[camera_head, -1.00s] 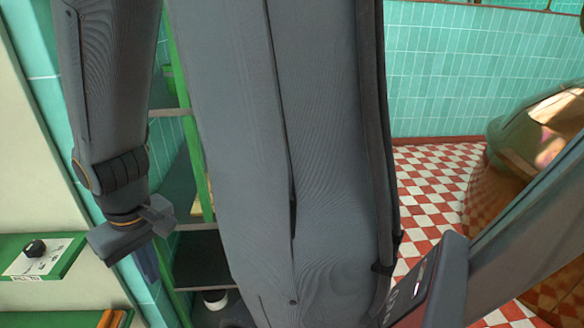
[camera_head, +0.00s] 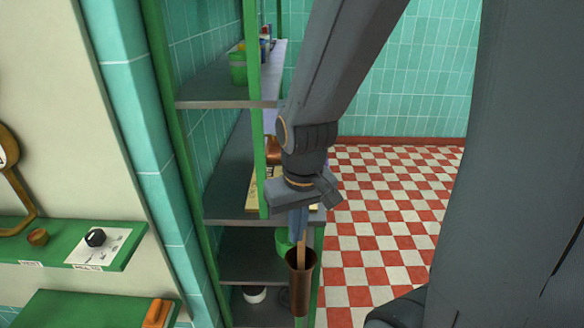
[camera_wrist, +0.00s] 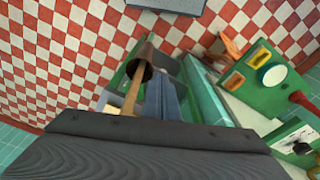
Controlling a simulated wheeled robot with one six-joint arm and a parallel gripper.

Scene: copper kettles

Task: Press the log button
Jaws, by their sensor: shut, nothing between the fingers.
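No button that I can identify as the log button shows. My gripper (camera_head: 298,222) points down in front of the shelf rack, its blue-grey fingers together and empty; they also show in the wrist view (camera_wrist: 168,100). A brown cup-shaped tool with a wooden stick (camera_head: 300,275) appears close by the fingertips; I cannot tell whether they touch. At left, a green ledge (camera_head: 120,262) bears a black knob (camera_head: 95,238) on a white plate and a small brown knob (camera_head: 37,237). The wrist view shows a green panel (camera_wrist: 250,90) with a round pale dial (camera_wrist: 271,75) and yellow pieces.
A green-framed shelf rack (camera_head: 225,90) stands behind my gripper. A lower green surface (camera_head: 80,310) carries an orange piece (camera_head: 156,312). A teal tiled pillar (camera_head: 150,140) stands between ledge and rack. The red-and-white checkered floor (camera_head: 385,220) is clear at right.

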